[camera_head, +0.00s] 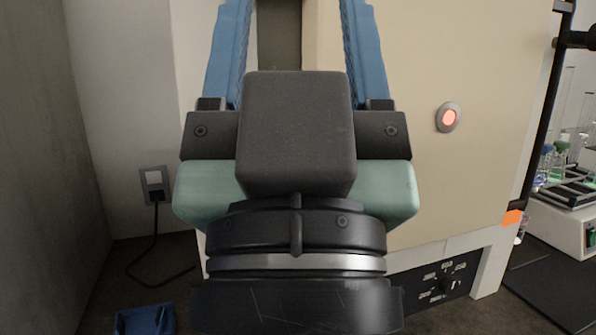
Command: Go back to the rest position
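My gripper (297,30) fills the middle of the view, seen from behind. Its two blue fingers are wide apart and run up past the top edge, so their tips are cut off. Nothing shows held between the visible parts of the fingers.
A dark control panel (440,283) sits low on the machine. A wall socket (155,184) with a black cable is at the left. A blue object (146,320) lies at the bottom left. At the right are a black stand (541,120), tubes in a rack and a dark mat (553,290).

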